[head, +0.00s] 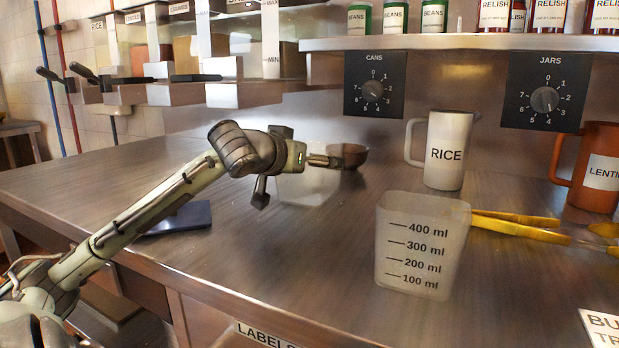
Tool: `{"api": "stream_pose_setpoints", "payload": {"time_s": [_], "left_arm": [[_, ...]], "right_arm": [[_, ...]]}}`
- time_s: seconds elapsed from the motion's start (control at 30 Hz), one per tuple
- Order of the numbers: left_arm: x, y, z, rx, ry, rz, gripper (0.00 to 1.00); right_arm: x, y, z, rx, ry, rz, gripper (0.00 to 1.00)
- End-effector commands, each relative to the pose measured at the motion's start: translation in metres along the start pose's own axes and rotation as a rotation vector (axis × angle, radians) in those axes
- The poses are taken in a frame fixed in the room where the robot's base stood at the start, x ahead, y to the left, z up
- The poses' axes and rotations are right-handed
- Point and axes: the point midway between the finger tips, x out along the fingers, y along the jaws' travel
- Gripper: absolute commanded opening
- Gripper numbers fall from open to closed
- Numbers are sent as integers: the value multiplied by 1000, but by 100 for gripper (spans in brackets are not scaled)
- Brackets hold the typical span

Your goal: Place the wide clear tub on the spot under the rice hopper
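My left gripper (322,161) reaches in from the left over the middle of the counter. A faint, see-through tub (307,190) shows just below and around its fingers. I cannot tell whether the fingers grip its rim or only overlap it in the view. A frosted measuring tub (418,265) with marks from 100 to 400 ml stands upright in front, apart from the gripper. The rice hopper (100,42), labelled RICE, is at the far left end of the hopper row. The counter below it looks bare. My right gripper is not in view.
A brown bowl (351,154) sits behind the fingers. A white RICE pitcher (446,152), an orange pitcher (600,168) and yellow tongs (520,230) are at right. A dark flat pad (182,218) lies under my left arm. The left back counter is clear.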

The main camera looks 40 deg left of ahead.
Motion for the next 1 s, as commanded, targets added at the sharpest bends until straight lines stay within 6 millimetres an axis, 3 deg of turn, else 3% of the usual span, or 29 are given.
{"api": "stream_pose_setpoints", "payload": {"time_s": [0.03,0.43,0.67,0.77,1.0], "left_arm": [[0,0,0,0,0,0,99],[0,0,0,0,0,0,51],[-2,0,-5,0,1,0,51],[-6,0,-20,1,4,-1,51],[-21,-1,-68,1,5,-2,51]], "right_arm": [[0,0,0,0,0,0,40],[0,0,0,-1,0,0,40],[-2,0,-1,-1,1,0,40],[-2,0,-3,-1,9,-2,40],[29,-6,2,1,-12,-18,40]]}}
